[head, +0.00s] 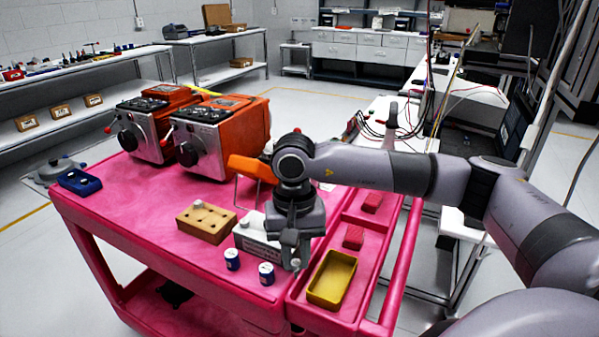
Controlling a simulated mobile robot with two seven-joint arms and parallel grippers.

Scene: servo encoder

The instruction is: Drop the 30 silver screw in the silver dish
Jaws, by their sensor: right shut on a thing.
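My right gripper (294,258) points down over the front right part of the pink cart, left of the yellow tray. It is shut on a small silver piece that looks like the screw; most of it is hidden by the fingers. I cannot pick out a silver dish for certain. A pale grey box (250,241) stands behind and left of the fingers, partly covered by the gripper. My left gripper is not in view.
A wooden block (206,222) with holes, two blue-and-white cans (232,260) (266,274) and a yellow tray (332,280) surround the gripper. Red blocks (353,238) lie in the side channel. Two orange-and-silver machines (220,135) stand at the back.

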